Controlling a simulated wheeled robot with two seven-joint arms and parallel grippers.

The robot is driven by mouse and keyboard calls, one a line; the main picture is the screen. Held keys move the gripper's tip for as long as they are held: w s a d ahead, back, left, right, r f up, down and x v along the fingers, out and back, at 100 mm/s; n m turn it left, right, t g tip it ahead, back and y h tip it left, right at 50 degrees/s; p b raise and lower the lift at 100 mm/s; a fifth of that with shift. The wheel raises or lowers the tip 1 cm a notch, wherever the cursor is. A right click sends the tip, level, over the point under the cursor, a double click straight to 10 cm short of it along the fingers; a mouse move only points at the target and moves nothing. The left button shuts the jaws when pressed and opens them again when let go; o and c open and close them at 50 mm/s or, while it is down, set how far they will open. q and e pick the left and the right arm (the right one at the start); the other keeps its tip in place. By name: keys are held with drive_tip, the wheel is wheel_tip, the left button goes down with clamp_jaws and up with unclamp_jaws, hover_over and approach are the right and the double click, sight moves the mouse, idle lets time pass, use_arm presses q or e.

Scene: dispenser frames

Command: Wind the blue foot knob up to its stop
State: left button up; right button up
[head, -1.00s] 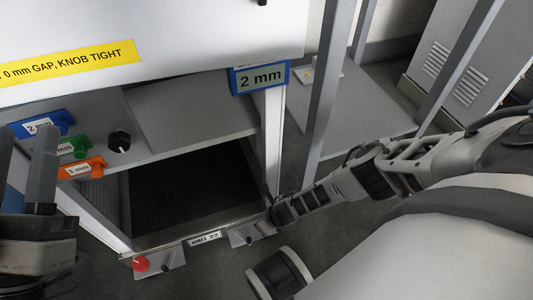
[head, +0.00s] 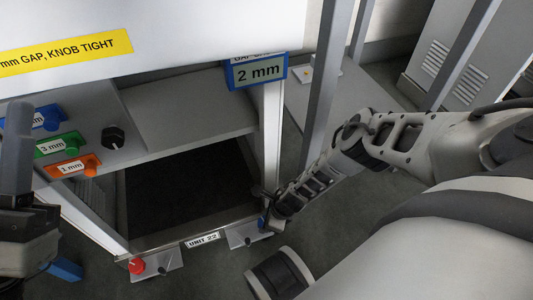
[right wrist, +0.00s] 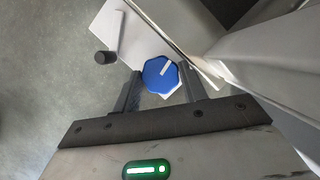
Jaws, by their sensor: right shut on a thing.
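The blue foot knob (right wrist: 160,73) sits at the cabinet's front right foot, with a white line on its face pointing up and right in the right wrist view. In the head view only a small part of the knob (head: 262,223) shows beside my right gripper (head: 268,208). My right gripper (right wrist: 160,86) is shut on the knob, one finger on either side of it. My left gripper (head: 18,150) is at the left edge of the head view; its fingertips' spacing cannot be made out.
A red knob (head: 137,266) is at the front left foot, near the UNIT 22 plate (head: 202,241). Blue (head: 40,118), green (head: 58,146) and orange (head: 72,167) tags and a black knob (head: 113,138) are on the shelf. A blue-framed 2 mm sign (head: 257,72) hangs above. A grey post (head: 330,90) stands behind my right arm.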

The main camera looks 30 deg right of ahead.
drive_tip(key=shift+s, duration=0.1)
drive_tip(key=o, duration=1)
drive_tip(key=shift+d, duration=0.1)
drive_tip(key=shift+w, duration=0.2)
